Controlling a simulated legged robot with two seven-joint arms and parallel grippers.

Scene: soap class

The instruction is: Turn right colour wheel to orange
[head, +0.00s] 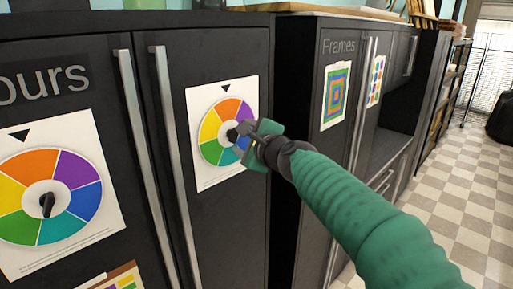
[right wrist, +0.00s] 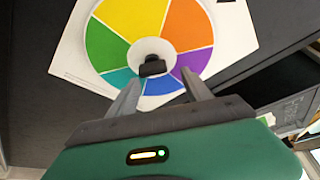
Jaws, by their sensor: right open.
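The right colour wheel (head: 209,124) is on a white sheet on a dark cabinet door. Its orange segment (head: 230,107) is at the top, roughly facing the black triangle (head: 224,87); yellow is left of it, purple right. My right gripper (head: 247,132) is at the wheel's right side and hides part of the blue. In the right wrist view, the open fingers (right wrist: 163,84) point at the wheel (right wrist: 122,22), with its black knob (right wrist: 152,67) just beyond and between their tips. Contact cannot be told. My left gripper is not in view.
A left colour wheel (head: 33,165) is on the neighbouring door, under lettering. Long vertical handles (head: 175,165) stand left of the right wheel. A "Frames" cabinet (head: 305,110) is to the right. The checkered floor (head: 465,200) is open at far right.

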